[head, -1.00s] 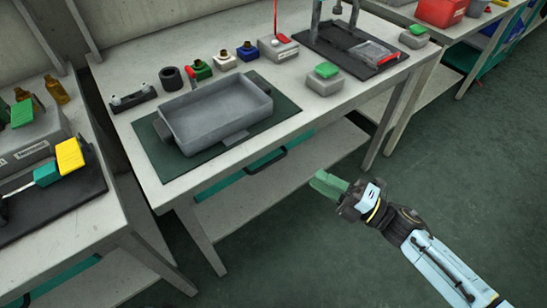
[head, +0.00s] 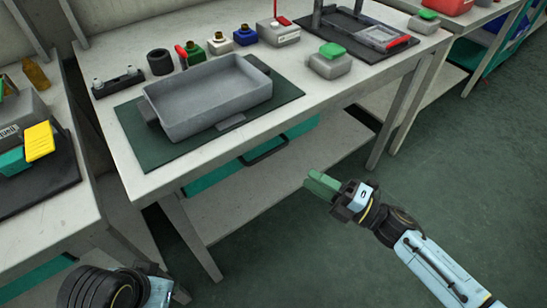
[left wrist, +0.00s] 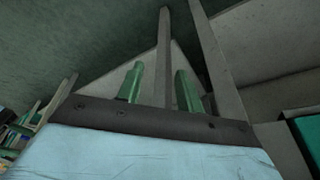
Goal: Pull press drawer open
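A teal drawer (head: 215,176) with a dark bar handle (head: 265,150) hangs under the middle table's front edge. It looks shut. Which drawer the task means is not marked. My right gripper (head: 320,184), with green fingers, is in front of the table, right of and below that handle, apart from it; its finger gap is unclear. My left arm enters the head view at bottom left, its fingers out of frame. In the left wrist view my left gripper (left wrist: 158,68) has its green fingers apart with nothing between them. A teal surface (left wrist: 307,135) shows at that view's right edge.
A grey tray (head: 210,110) on a green mat (head: 150,150) covers the table's front. Behind stand small bottles. A black stand (head: 350,25) with a red-edged tray (head: 390,38) is at back right. A table leg (head: 190,235) and lower shelf (head: 260,195) lie below. Floor at right is free.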

